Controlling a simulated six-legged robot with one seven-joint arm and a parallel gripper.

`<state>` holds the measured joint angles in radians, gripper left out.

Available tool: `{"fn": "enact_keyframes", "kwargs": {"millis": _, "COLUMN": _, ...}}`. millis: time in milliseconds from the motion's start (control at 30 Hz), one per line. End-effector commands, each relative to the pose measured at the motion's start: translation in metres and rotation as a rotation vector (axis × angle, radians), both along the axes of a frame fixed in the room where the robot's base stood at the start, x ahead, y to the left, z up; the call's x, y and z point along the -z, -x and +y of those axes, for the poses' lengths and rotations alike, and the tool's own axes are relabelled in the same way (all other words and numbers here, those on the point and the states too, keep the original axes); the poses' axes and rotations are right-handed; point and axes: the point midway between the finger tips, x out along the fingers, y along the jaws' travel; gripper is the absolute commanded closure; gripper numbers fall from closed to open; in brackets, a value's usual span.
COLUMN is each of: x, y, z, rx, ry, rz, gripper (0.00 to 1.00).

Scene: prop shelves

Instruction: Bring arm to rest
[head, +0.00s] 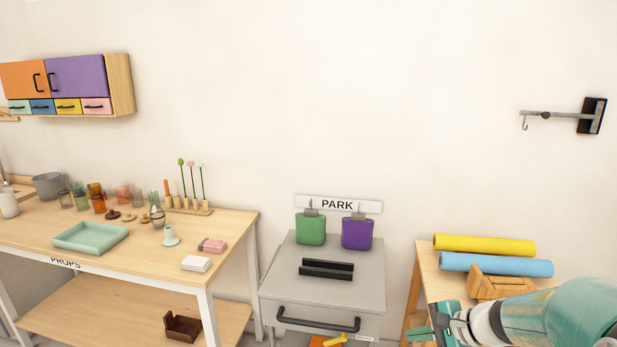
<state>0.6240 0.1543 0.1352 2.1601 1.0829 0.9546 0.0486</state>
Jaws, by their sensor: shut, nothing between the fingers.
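My arm reaches in from the lower right corner of the head view. My gripper (424,330) is at its left end, low in the picture, shut and empty. It appears in front of the left part of a wooden table and right of the grey cabinet (370,286). A white PARK sign (337,204) is on the wall above that cabinet. A black slotted holder (326,269) sits on the cabinet top with nothing in it.
A green bag (311,229) and a purple bag (357,233) hang under the sign. Yellow (484,244) and blue (496,264) rolls and a wooden rack (497,284) lie close behind my arm. The PROPS table (130,262) holds glasses and a tray. A wall hook arm (552,115) juts out upper right.

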Motion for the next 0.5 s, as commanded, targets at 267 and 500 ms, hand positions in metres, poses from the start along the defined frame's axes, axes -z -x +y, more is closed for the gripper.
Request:
{"fn": "enact_keyframes", "kwargs": {"millis": 267, "x": -0.044, "y": 0.074, "z": 0.068, "rx": -0.39, "ry": 0.4, "rz": -0.068, "gripper": 1.0}}
{"fn": "enact_keyframes", "kwargs": {"millis": 500, "x": -0.071, "y": 0.138, "z": 0.09, "rx": -0.67, "ry": 0.742, "rz": -0.163, "gripper": 1.0}}
